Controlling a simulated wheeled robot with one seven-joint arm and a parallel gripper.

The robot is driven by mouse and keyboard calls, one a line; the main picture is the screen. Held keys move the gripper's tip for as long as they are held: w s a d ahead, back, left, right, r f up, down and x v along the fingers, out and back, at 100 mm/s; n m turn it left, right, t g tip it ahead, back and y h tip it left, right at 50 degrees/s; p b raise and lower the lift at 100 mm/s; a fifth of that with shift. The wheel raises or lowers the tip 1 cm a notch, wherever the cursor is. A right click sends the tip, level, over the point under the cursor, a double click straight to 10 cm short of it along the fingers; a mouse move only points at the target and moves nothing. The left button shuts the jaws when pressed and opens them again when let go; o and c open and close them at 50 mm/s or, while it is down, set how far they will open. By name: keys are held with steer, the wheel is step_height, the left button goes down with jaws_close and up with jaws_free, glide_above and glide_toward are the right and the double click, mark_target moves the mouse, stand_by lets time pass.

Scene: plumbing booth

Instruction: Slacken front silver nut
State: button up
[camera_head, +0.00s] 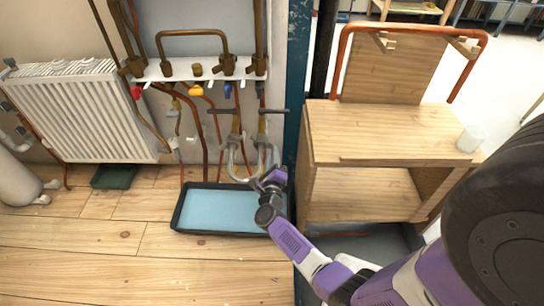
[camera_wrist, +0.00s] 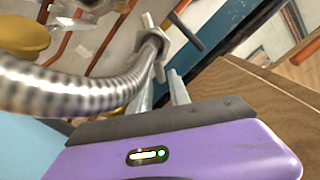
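The braided silver hose (camera_wrist: 60,88) curves across the left of the wrist view and rises to a silver fitting (camera_wrist: 154,44), which looks like the nut. In the head view two looped hoses hang under the valves above the tray, and the nuts there are too small to tell apart. My gripper (camera_head: 270,180) is at the lower right of these loops. In the wrist view my gripper (camera_wrist: 165,72) shows a gap between its two fingers, with the tips close to the fitting. I cannot tell whether they touch it. The hose partly hides the area left of the fingers.
A blue-lined black tray (camera_head: 182,215) lies on the wooden floor below the hoses. A wooden shelf unit (camera_head: 385,130) with a white cup (camera_head: 470,138) stands on the right, beyond a blue post (camera_head: 294,100). A white radiator (camera_head: 80,115) is at left. Copper pipes run close behind the hoses.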

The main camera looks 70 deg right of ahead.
steer(key=shift+w+d, duration=0.25)
steer(key=shift+d, duration=0.4)
jaws_close()
steer(key=shift+r+n+p, duration=0.9)
steer(key=shift+n+p, duration=0.9)
steer(key=shift+n, duration=0.55)
steer(key=shift+r+n+p, duration=0.95)
steer(key=shift+n+p, duration=0.8)
steer(key=shift+n, duration=0.65)
steer(key=shift+r+n+p, duration=0.9)
steer(key=shift+n+p, duration=0.9)
steer(key=shift+n, duration=0.55)
